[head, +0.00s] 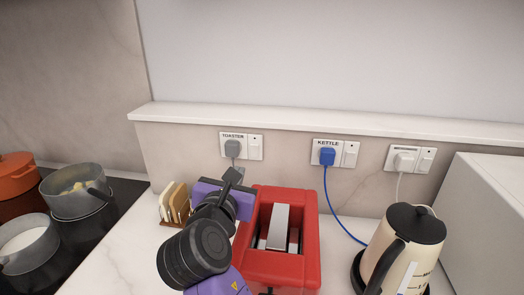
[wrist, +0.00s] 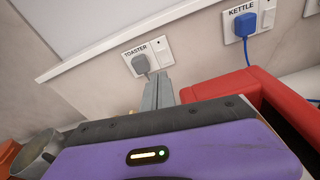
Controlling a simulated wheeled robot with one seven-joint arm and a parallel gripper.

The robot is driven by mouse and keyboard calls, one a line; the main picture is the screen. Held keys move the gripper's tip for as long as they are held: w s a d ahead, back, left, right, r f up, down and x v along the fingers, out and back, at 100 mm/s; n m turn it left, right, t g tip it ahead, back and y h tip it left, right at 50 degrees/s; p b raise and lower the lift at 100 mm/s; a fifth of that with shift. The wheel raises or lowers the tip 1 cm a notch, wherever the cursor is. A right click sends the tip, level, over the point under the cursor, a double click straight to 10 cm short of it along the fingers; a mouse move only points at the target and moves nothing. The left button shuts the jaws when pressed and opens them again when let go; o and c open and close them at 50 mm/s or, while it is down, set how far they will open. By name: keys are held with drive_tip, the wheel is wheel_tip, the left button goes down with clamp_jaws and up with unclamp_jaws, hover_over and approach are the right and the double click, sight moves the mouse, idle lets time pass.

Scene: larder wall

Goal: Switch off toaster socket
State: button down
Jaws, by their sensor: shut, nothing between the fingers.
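The toaster socket (head: 241,146) is on the wall at centre-left in the head view, labelled TOASTER, with a grey plug (head: 233,148) in its left half. Its rocker switch (head: 255,147) is to the right of the plug. The socket also shows in the wrist view (wrist: 150,46), with its switch (wrist: 162,52) near the upper middle. My gripper (head: 232,176) is shut and empty, below the socket and apart from the wall as far as I can tell. Its fingers (wrist: 158,92) point up toward the socket in the wrist view. The switch position is too small to tell.
The red toaster (head: 309,215) stands right of my gripper. A kettle socket (head: 336,152) with a blue plug and a third socket (head: 410,158) are to the right. The cream kettle (head: 405,255) is front right. Bread slices (head: 176,203) and pots (head: 76,190) are left. A ledge (head: 330,122) runs above.

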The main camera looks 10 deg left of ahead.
sight(255, 148)
drive_tip(key=shift+s+d+f+n+h, duration=0.1)
drive_tip(key=shift+d+f+n+h, duration=0.25)
drive_tip(key=shift+n, duration=0.35)
drive_tip(key=w, duration=0.4)
drive_tip(key=w+f, duration=0.1)
drive_tip(key=w, duration=0.4)
drive_tip(key=w+p, duration=0.1)
drive_tip(key=w, duration=0.3)
drive_tip(key=shift+w+d+f, duration=0.15)
drive_tip(key=shift+d, duration=0.05)
drive_tip(key=shift+w, duration=0.25)
drive_tip(key=shift+w+r+p, duration=0.2)
drive_tip(key=shift+r+p, duration=0.1)
drive_tip(key=shift+p, duration=0.3)
drive_tip(key=shift+f, duration=0.2)
